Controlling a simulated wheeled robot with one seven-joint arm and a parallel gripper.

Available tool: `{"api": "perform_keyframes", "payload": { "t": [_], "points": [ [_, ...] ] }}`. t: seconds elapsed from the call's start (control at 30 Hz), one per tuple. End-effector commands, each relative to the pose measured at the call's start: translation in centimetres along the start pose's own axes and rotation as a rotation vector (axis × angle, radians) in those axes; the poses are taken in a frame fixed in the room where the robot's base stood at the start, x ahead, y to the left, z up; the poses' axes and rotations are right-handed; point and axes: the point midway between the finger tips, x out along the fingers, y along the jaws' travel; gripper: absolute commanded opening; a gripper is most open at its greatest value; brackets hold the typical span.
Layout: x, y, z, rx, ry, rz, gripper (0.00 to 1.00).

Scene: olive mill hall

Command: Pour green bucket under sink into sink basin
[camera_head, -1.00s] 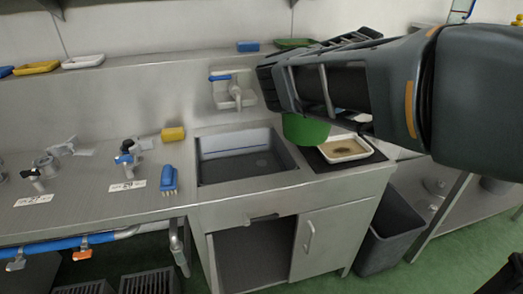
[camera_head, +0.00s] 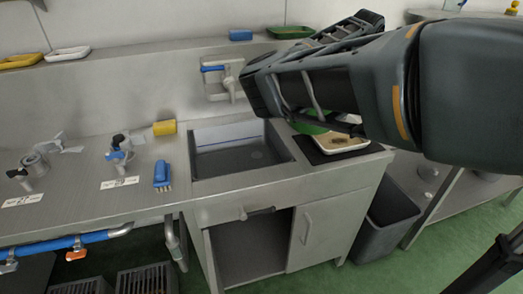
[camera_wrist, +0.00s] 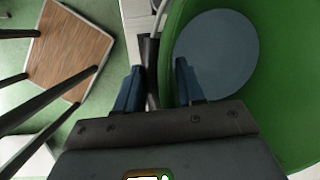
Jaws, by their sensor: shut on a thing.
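The steel sink basin (camera_head: 235,160) is in the middle of the head view, empty as far as I can see. The green bucket (camera_head: 311,127) shows as a small part beneath my arm, right of the basin; most of it is hidden. In the wrist view the bucket (camera_wrist: 283,110) fills the right side, with a round blue-grey surface inside; I cannot tell whether this is liquid or its bottom. My gripper (camera_wrist: 160,88) is shut on the bucket's rim, one finger outside and one inside the wall.
A white tray (camera_head: 352,147) lies right of the basin. A blue brush (camera_head: 162,174) and a yellow block (camera_head: 165,128) lie to the left. A grey bin (camera_head: 385,222) stands right of the cabinet. A wooden-topped piece (camera_wrist: 70,50) shows in the wrist view.

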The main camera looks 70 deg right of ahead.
Motion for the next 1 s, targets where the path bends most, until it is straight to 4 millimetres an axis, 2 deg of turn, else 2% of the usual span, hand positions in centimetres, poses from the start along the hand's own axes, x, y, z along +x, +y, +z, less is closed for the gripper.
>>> {"api": "perform_keyframes", "payload": {
  "t": [0.13, 0.47, 1.0],
  "points": [
    [-0.4, -0.1, 0.8, -0.011, 0.078, 0.001, 0.0],
    [0.9, 0.1, 1.7, -0.025, 0.244, 0.01, 0.0],
    [1.7, 0.0, 4.5, -0.046, 0.51, 0.017, 0.0]
  ]
}}
